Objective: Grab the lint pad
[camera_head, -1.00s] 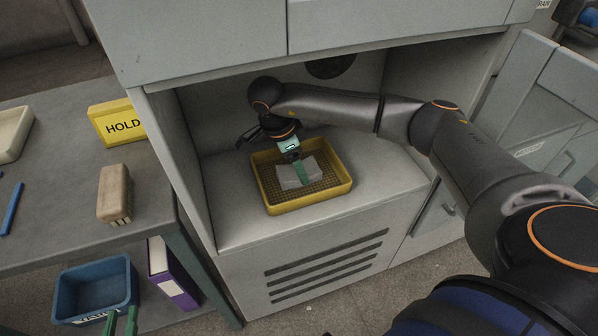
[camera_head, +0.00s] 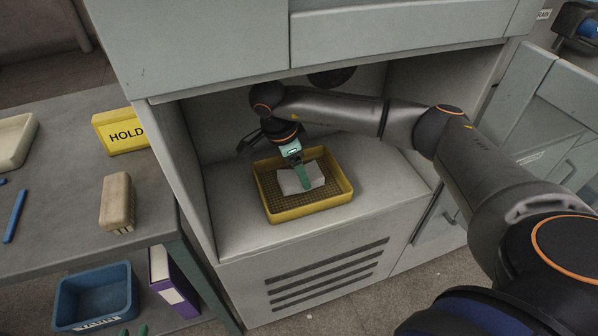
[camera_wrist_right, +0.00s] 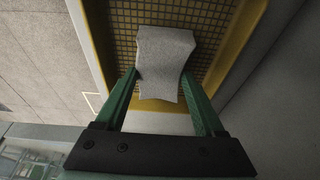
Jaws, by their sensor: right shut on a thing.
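The lint pad (camera_head: 288,182) is a pale grey, soft block in the yellow mesh-bottomed tray (camera_head: 345,190) inside the machine's open bay. My right gripper (camera_head: 306,184) reaches down into the tray from above. In the right wrist view, the green fingers of the right gripper (camera_wrist_right: 165,76) press on both sides of the lint pad (camera_wrist_right: 165,55), which is squeezed narrower at the middle. I cannot tell whether the pad is clear of the mesh. Only the green fingertips of my left gripper (camera_head: 134,332) show at the bottom left edge, apart with nothing visible between them.
The bay's side walls and top edge (camera_head: 330,60) surround my right arm. On the left bench stand a yellow HOLD box (camera_head: 122,130) and a tan brush-like block (camera_head: 117,200). A blue bin (camera_head: 97,295) and a purple binder (camera_head: 172,282) are below. A cabinet door (camera_head: 560,120) stands open at right.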

